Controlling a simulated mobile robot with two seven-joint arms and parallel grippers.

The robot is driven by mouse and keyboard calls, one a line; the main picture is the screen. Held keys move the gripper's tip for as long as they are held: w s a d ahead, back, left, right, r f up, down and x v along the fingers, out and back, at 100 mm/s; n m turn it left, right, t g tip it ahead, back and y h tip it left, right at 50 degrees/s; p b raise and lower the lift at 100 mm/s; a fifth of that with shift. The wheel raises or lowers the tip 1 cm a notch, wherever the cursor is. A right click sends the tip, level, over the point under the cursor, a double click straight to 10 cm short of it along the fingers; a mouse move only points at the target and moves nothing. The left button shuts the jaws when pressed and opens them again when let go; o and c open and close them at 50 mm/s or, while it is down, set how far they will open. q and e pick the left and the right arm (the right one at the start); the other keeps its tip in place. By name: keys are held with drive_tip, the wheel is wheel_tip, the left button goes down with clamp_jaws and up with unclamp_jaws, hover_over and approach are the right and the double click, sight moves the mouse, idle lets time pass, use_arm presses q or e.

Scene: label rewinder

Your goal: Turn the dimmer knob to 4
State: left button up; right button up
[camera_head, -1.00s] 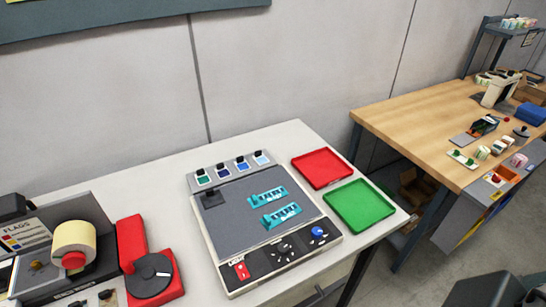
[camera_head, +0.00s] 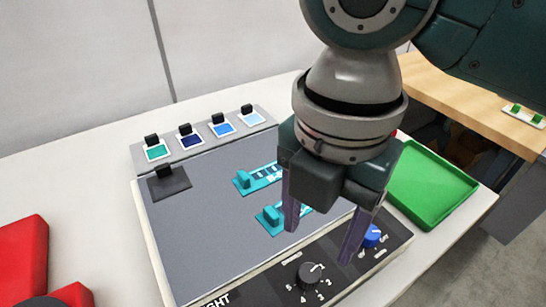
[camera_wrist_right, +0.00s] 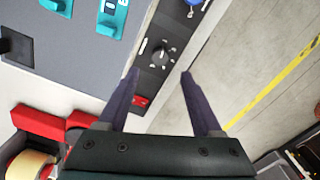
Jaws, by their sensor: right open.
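The dimmer knob (camera_head: 311,275) is a black round knob with a number scale around it, on the dark control strip (camera_head: 268,291) at the front of the light panel. Its pointer is too small to read surely. It also shows in the right wrist view (camera_wrist_right: 159,57), between and beyond the fingertips. My right gripper (camera_head: 318,245) is open and empty, its purple fingers pointing down above the panel near the knob, apart from it. The right wrist view shows both fingers (camera_wrist_right: 160,73) spread. My left gripper is not in view.
A blue knob (camera_head: 372,235) sits right of the dimmer knob, close to my right finger. Two teal holders (camera_head: 272,219) lie on the grey panel surface (camera_head: 215,235). A green tray (camera_head: 430,190) is to the right. A red switch (camera_wrist_right: 140,101) shows in the wrist view.

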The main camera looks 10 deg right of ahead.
sight(310, 272)
wheel_tip(310, 272, down, 9)
drive_tip(key=shift+s+r+b, duration=0.15)
drive_tip(key=shift+r+b, duration=0.05)
drive_tip(key=shift+b, duration=0.25)
clamp_jaws()
idle(0.3)
